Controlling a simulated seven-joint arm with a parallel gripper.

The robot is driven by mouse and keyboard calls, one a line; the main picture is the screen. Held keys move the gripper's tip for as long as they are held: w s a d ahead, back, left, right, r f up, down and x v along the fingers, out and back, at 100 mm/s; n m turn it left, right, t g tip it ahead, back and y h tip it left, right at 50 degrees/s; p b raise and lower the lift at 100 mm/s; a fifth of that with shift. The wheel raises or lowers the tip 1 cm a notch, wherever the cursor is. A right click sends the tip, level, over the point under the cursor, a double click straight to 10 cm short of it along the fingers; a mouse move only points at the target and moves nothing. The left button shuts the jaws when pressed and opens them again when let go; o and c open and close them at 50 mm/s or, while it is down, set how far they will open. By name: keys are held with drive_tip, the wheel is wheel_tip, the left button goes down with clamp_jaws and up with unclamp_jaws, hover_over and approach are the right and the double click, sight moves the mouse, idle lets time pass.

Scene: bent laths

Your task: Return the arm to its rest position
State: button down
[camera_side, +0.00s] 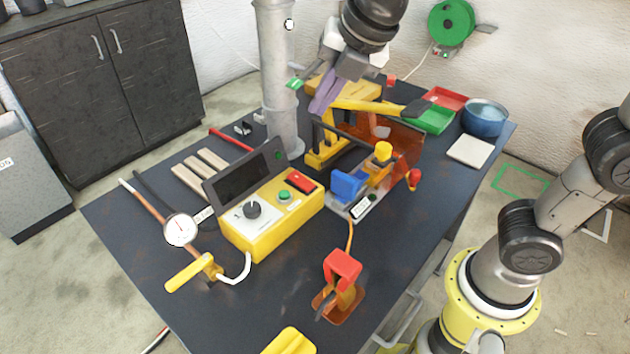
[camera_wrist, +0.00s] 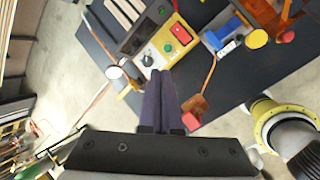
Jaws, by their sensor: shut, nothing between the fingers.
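My gripper (camera_side: 318,106) is above the back part of the dark table (camera_side: 300,300) in the side view, in front of the grey column. Its purple fingers are together with nothing between them. In the wrist view the shut fingers (camera_wrist: 158,128) point toward the yellow control box and the table. The gripper is apart from the table top. Whether it is clear of the yellow-handled tool (camera_side: 370,106) behind it cannot be told from the side view.
A yellow control box (camera_side: 262,228), a blue-and-yellow fixture (camera_side: 350,186), a red-topped holder (camera_side: 342,268), and pale laths (camera_side: 203,170) crowd the table. A grey column (camera_side: 275,60) rises behind. Green (camera_side: 434,120) and red trays and a blue bowl (camera_side: 485,117) stand at the far right.

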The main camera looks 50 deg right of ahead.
drive_tip(key=s+d+m, duration=0.9)
drive_tip(key=m, duration=0.1)
drive_tip(key=s+f+m, duration=0.7)
drive_tip(key=s+m, duration=0.1)
drive_tip(key=m, duration=0.7)
drive_tip(key=shift+d+f+m, duration=0.25)
drive_tip(key=shift+d+m, duration=0.1)
drive_tip(key=shift+m, duration=0.05)
